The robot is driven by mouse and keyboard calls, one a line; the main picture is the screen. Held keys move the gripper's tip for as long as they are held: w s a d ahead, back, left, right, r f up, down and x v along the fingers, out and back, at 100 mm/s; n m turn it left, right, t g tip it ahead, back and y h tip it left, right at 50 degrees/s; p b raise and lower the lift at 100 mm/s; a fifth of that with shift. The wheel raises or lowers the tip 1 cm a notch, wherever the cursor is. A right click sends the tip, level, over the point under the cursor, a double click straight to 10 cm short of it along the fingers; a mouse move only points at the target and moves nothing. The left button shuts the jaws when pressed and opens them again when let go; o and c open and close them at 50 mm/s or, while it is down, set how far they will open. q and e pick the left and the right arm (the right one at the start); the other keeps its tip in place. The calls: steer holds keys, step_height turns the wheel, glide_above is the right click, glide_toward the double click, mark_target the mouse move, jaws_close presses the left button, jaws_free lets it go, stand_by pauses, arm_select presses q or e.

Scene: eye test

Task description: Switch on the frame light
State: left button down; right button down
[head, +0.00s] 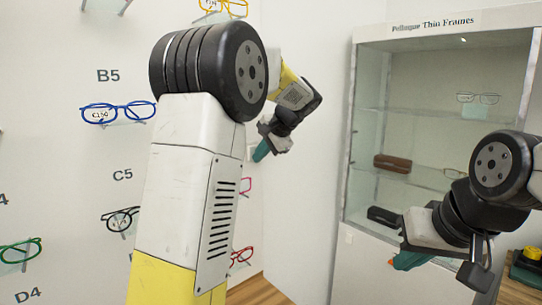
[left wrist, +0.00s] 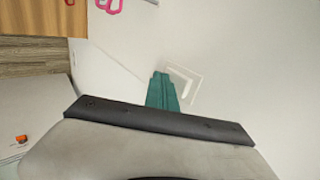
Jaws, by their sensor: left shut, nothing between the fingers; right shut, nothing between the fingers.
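A white switch plate with a paler rocker (left wrist: 184,88) is on the white wall in the left wrist view. It appears tilted there because the view is turned. My left gripper (head: 262,150) is shut and empty, close to the wall. Its teal fingers (left wrist: 162,92) overlap the plate's edge in the left wrist view; I cannot tell if they touch it. My right gripper (head: 408,261) is shut and empty, low in front of the glass cabinet.
Blue glasses (head: 118,113) and others hang on the left wall. Wall between left gripper and cabinet is clear.

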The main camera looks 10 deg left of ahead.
arm_select(q)
steer(key=shift+r, duration=0.1)
steer(key=shift+r, duration=0.8)
steer(key=shift+a, duration=0.1)
